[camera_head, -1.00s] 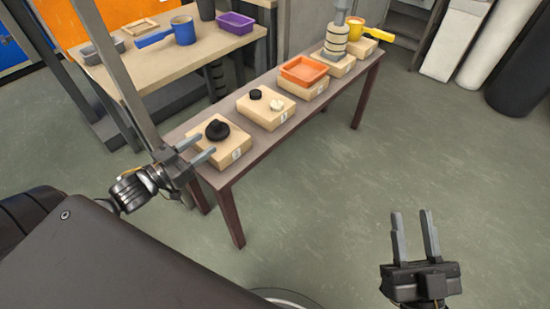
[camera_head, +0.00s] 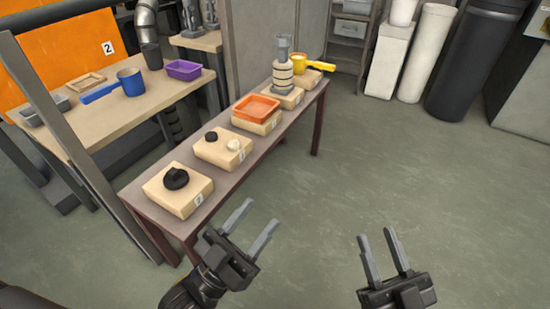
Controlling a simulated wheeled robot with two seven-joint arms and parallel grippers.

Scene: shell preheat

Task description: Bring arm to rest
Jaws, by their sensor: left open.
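My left gripper (camera_head: 249,229) is open and empty. It is in front of the near end of the long narrow table (camera_head: 143,198), over the floor side, with its fingers pointing up and to the right in the picture. My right gripper (camera_head: 383,255) is at the lower right over bare floor. Its two fingers stand apart with nothing between them. Neither gripper touches any object that I can see.
The narrow table carries wooden blocks with a black round part (camera_head: 176,179), small black and white pieces, an orange tray (camera_head: 256,107), a grey cylindrical device (camera_head: 282,72) and a yellow pan (camera_head: 299,65). A workbench (camera_head: 125,118) stands at left.

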